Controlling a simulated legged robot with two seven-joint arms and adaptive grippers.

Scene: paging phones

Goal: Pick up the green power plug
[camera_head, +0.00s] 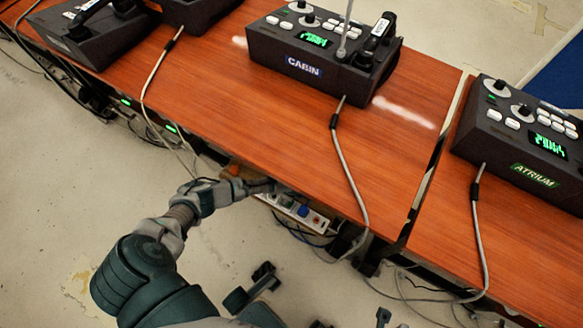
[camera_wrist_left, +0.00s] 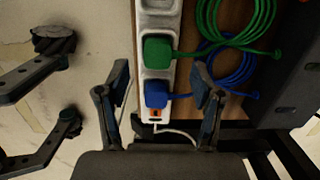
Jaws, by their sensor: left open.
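The green power plug (camera_wrist_left: 157,52) sits in a white power strip (camera_wrist_left: 158,20), with a green cable running off to the right. In the head view the power strip (camera_head: 318,221) is below the table's front edge. A blue plug (camera_wrist_left: 156,94) sits in the socket beside it. My left gripper (camera_wrist_left: 160,72) is open. Its fingers stand on either side of the strip, around the plugs in the picture, and touch neither plug visibly. In the head view the left gripper (camera_head: 265,187) is at the strip's left end and hides part of it. My right gripper is not seen.
A wooden table (camera_head: 290,130) carries the CABIN phone (camera_head: 325,48) and the ATRIUM phone (camera_head: 525,140). Their grey cables hang over the front edge. Coiled green and blue cables lie right of the plugs. Dark leg-like parts (camera_wrist_left: 52,40) stand over the floor.

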